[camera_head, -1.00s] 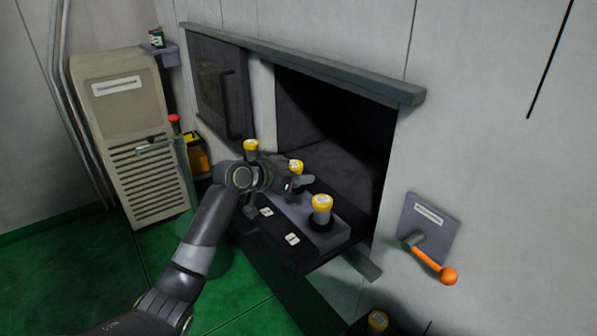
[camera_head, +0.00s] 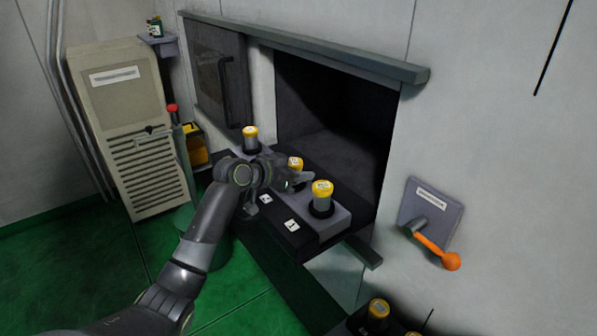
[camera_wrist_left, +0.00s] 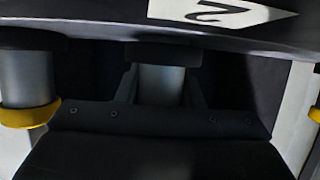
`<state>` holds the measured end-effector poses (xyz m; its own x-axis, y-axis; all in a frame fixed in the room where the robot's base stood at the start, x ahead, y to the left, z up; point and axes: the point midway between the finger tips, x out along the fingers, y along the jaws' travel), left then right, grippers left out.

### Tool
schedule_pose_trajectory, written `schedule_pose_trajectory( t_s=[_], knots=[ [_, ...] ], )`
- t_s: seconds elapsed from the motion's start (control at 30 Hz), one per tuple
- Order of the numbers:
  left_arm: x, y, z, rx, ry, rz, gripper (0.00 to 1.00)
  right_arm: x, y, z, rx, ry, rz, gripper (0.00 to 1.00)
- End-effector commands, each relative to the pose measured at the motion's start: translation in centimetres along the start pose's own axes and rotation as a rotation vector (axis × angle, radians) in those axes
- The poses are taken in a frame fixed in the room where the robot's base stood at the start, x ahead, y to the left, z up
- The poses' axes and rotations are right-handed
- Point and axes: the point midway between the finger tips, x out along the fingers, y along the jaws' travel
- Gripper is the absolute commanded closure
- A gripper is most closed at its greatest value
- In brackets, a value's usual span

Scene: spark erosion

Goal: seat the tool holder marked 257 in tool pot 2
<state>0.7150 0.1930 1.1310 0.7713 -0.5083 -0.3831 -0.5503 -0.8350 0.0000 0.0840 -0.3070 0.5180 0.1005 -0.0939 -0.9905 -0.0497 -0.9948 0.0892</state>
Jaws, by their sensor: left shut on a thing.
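My left gripper (camera_head: 291,181) is shut on a yellow-capped tool holder (camera_head: 296,162) at the middle of the rack (camera_head: 339,222). The cap carries a white mark, too small to read. In the left wrist view, the held holder's grey body (camera_wrist_left: 162,86) stands between the fingers, its dark collar close to the rack by the label 2 (camera_wrist_left: 222,12). I cannot tell whether it touches the pot, which is hidden. Another yellow-capped holder (camera_head: 322,194) stands upright to the right, by the nearer label (camera_head: 292,225). A third (camera_head: 250,137) stands at the far left end. My right gripper is out of view.
The rack sits at a dark wall opening (camera_head: 335,115) with a sliding door (camera_head: 215,80) on its left. An orange-handled lever (camera_head: 437,250) is on the right wall. More yellow-capped holders (camera_head: 378,309) stand at the bottom. A beige cabinet (camera_head: 125,120) stands at left.

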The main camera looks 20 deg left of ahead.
Motion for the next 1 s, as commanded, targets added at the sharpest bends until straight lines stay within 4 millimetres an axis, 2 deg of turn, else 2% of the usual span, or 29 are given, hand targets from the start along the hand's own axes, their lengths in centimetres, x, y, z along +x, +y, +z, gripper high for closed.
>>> schedule_pose_trajectory(
  t_s=[0.27, 0.3, 0.47, 0.8, 1.0],
  knots=[
    [0.2, 0.0, 0.3, 0.001, 0.003, 0.0, 1.0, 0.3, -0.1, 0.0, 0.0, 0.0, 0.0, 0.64],
    [0.1, 0.0, 0.3, 0.001, 0.003, 0.0, 0.64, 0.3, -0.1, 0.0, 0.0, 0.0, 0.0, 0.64],
    [0.1, 0.0, 0.3, 0.001, 0.002, 0.0, 0.43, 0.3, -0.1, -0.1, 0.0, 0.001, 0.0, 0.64],
    [0.0, 0.0, 0.5, -0.001, -0.002, 0.0, 0.41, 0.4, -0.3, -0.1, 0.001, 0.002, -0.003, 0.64],
    [-1.8, -0.1, 0.6, 0.002, 0.001, -0.002, 0.41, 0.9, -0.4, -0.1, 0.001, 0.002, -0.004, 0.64]
  ],
)
